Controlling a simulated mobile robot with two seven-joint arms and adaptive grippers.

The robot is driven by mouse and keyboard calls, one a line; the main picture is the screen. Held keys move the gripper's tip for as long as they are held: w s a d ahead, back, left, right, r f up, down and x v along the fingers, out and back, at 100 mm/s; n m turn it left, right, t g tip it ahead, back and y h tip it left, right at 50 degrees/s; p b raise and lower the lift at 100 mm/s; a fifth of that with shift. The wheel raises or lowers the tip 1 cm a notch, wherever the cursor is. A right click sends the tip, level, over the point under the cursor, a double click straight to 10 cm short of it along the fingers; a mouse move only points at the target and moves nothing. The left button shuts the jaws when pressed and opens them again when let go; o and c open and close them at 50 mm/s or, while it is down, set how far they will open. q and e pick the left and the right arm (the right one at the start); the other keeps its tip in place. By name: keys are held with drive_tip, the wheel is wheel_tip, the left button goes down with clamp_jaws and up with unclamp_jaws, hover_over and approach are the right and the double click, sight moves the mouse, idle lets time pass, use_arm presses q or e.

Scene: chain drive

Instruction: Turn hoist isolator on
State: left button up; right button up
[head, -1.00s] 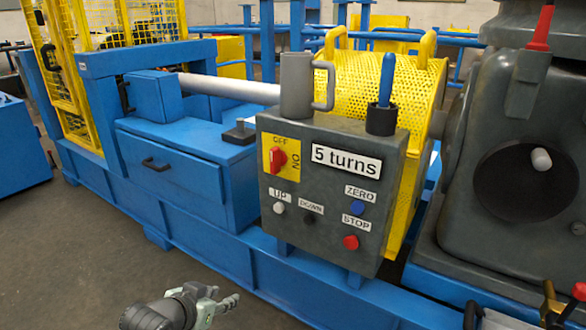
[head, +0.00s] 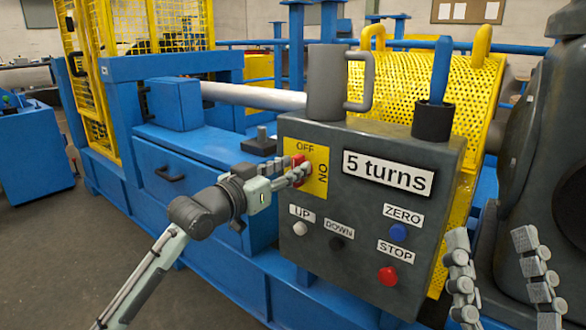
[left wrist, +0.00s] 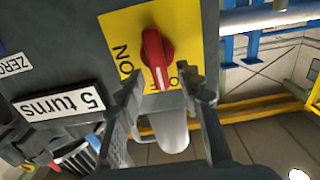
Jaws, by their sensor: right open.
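The hoist isolator is a red knob (left wrist: 153,52) on a yellow plate (head: 318,176) marked OFF and ON, on the grey control box. In the left wrist view its white line points to OFF. My left gripper (head: 297,172) is at the plate in the head view and partly covers the knob. In the left wrist view its fingers (left wrist: 160,88) are apart, one on each side of the knob's lower end; I cannot tell if they touch it. My right gripper (head: 500,265) is open and empty at the lower right.
The control box (head: 375,240) has UP, DOWN, ZERO and STOP buttons and a "5 turns" label (head: 388,174). A grey mug (head: 325,80) and a black holder with a blue-handled tool (head: 433,118) stand on top. A yellow mesh drum guard (head: 400,85) is behind.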

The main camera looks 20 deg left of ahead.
use_arm(q)
drive_tip(key=shift+w+d, duration=0.15)
drive_tip(key=shift+w, duration=0.3)
drive_tip(key=shift+c, duration=0.6)
clamp_jaws()
